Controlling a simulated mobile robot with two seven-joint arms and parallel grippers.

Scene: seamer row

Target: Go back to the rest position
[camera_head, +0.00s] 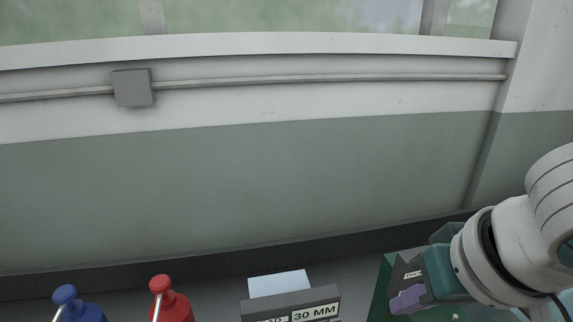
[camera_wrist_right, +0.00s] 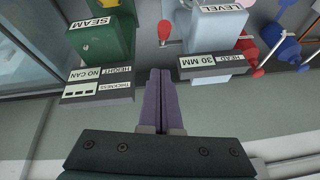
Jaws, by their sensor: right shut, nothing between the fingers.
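My right gripper (camera_head: 407,299) is at the lower right of the head view, its arm coming in from the right edge. Its purple fingers also show in the wrist view (camera_wrist_right: 158,100), pressed together with nothing between them. They are in front of a green machine (camera_head: 380,290), which partly hides behind the gripper; I cannot tell the gap between them. The green machine with a SEAM label shows in the wrist view (camera_wrist_right: 115,38). My left gripper is not in view.
A grey sign reading 30 MM (camera_head: 318,301) stands at the bottom middle, before a pale block (camera_head: 278,283). A red bottle-shaped thing (camera_head: 172,304) and a blue one (camera_head: 84,309) are at lower left. A dark display panel (camera_wrist_right: 98,86) is near my fingers. The wall (camera_head: 230,190) is behind.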

